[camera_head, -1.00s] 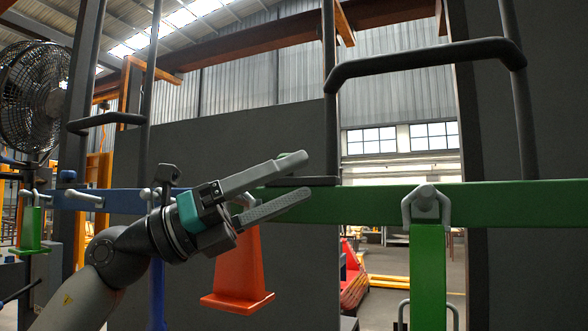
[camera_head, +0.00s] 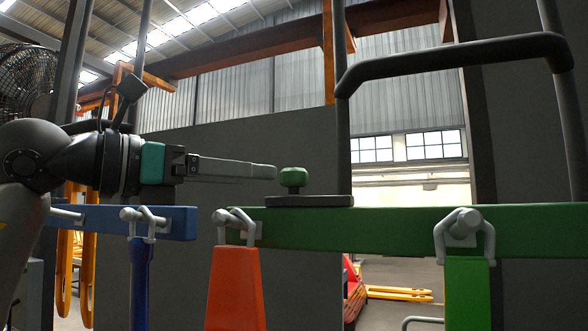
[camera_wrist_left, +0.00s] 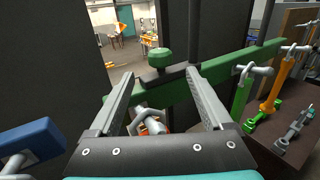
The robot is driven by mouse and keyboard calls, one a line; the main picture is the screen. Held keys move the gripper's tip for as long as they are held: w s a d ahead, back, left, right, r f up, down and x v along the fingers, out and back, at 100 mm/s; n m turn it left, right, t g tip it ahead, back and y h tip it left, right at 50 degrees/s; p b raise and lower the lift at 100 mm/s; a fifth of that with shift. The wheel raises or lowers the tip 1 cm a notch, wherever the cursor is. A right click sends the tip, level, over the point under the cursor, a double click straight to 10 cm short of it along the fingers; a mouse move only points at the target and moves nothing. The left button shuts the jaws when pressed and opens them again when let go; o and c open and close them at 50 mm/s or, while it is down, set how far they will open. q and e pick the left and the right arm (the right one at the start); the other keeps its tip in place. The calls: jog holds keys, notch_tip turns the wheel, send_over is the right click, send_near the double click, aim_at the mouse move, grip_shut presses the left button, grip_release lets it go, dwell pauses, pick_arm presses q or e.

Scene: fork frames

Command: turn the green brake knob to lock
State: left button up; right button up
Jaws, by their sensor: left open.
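The green brake knob (camera_head: 293,178) sits on a dark flat plate on top of the green beam (camera_head: 400,228), near the beam's left end. In the left wrist view the knob (camera_wrist_left: 159,58) stands beyond and between the two spread fingers (camera_wrist_left: 160,82). The gripper is open and empty. The knob looks apart from the fingers. My right gripper is not in view.
An orange hanging piece (camera_head: 236,290) and a green one (camera_head: 467,290) hang from hooks on the green beam. A blue beam (camera_head: 178,222) ends left of it. A dark handrail (camera_head: 455,62) rises above the beam. Air around the knob is clear.

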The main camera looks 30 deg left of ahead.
aim_at(282, 177)
pick_arm(q)
jog(key=p+x, duration=0.2)
jog(key=x, duration=0.7)
grip_shut()
dwell(0.5)
